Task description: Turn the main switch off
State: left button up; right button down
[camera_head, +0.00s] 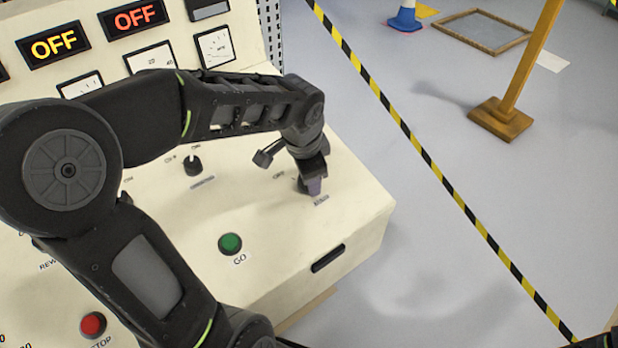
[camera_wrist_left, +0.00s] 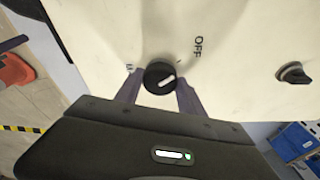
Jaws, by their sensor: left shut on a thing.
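The switch knob (camera_wrist_left: 158,78) in the left wrist view is a round black knob with a white pointer line, on the cream panel. An OFF label (camera_wrist_left: 198,47) is printed above and right of it. Another label left of it is partly covered by a finger. The pointer line slants up to the right; I cannot tell whether it meets OFF exactly. My left gripper (camera_wrist_left: 160,90) is shut on the knob, with a purple-grey finger on either side. In the head view my left gripper (camera_head: 313,186) points down at the console's right part and hides the knob.
A second black knob (camera_head: 192,165) sits further left on the console, with a green GO button (camera_head: 230,244) and a red STOP button (camera_head: 93,324) nearer. Displays (camera_head: 135,17) reading OFF stand at the back.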

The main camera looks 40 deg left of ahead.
dwell(0.4)
pick_arm(q)
jog(key=o, duration=1.4)
jog(key=shift+c, duration=0.2)
jog(key=shift+r, duration=0.15)
jog(key=v, duration=0.7)
jog(key=shift+s+r, duration=0.1)
jog(key=shift+r, duration=0.2)
jog(key=shift+d, duration=0.1)
